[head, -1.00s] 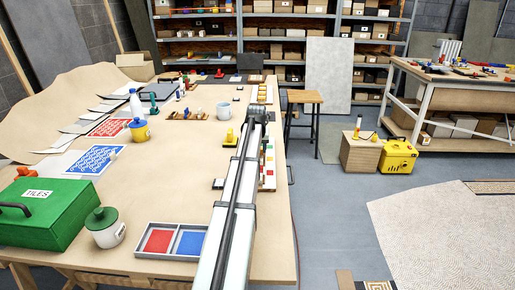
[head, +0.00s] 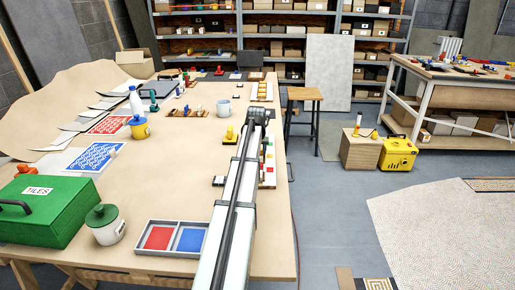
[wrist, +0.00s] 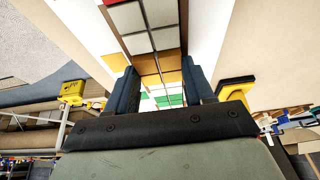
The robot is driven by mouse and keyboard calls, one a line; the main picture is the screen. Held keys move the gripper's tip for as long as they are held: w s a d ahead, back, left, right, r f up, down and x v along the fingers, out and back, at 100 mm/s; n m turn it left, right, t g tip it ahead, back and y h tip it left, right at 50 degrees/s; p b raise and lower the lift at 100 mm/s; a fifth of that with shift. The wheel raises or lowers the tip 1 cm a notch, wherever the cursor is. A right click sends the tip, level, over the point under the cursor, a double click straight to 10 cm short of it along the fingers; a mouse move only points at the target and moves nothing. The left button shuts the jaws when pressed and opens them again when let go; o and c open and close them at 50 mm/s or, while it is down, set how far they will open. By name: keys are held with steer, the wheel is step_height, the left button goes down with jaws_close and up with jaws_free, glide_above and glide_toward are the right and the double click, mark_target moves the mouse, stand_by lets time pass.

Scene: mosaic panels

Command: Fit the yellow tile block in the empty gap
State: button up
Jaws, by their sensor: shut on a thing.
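In the wrist view, my gripper (wrist: 161,84) has its two dark fingers on either side of yellow-orange tile pieces. It is shut on the yellow tile block (wrist: 168,77), which shows between the fingers. A tiled strip with red, white and green tiles (wrist: 138,42) runs through the wrist view beyond the fingers. I cannot tell whether the block touches the strip or where the empty gap is. In the head view, the tile panel (head: 269,165) lies along the table's right side, partly hidden by my arm, and my fingers are hidden.
A yellow knobbed thing (head: 229,134) stands left of my arm. A grey tray (head: 174,222) holds red and blue panels. A green tiles box (head: 45,215) and lidded pot (head: 104,225) stand front left. The middle of the table (head: 165,175) is clear.

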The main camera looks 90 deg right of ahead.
steer(key=shift+f, duration=0.1)
steer(key=o, duration=1.2)
steer(key=shift+c, duration=0.2)
steer(key=v, duration=1.3)
steer(key=shift+a+r, duration=0.25)
steer(key=shift+r, duration=0.05)
